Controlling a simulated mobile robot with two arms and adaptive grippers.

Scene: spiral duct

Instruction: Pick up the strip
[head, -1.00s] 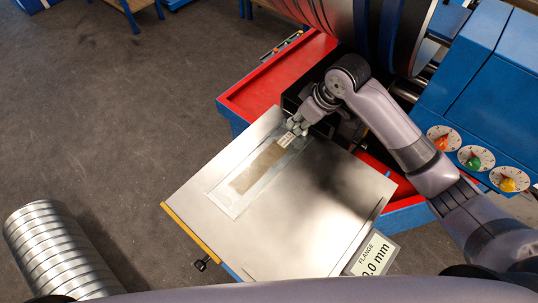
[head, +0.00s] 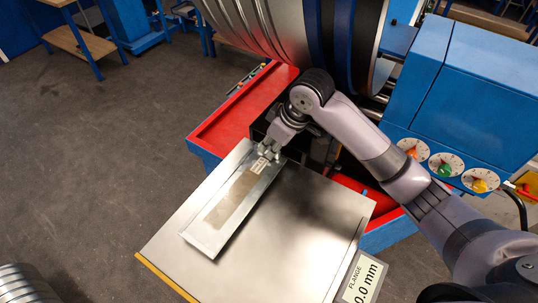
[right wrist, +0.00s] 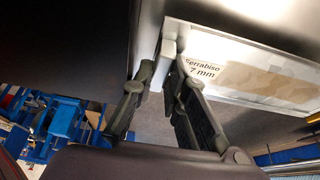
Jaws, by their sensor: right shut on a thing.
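The strip (head: 228,207) is a long, flat metal piece with a brown patch and a small printed label near its far end. In the head view it is over the metal table plate (head: 300,225), with a dark shadow along its right edge, and looks slightly raised. My right gripper (head: 270,153) is shut on its far end. In the right wrist view the strip (right wrist: 255,68) extends right from the fingers (right wrist: 163,76), and its label reads "7 mm". My left gripper is not in view.
A red-topped blue machine base (head: 240,105) and a large metal spiral duct (head: 265,35) stand behind the plate. A blue panel with several dials (head: 442,164) is at right. A "FLANGE 0.0 mm" sign (head: 364,280) is at the plate's front right. Open floor lies left.

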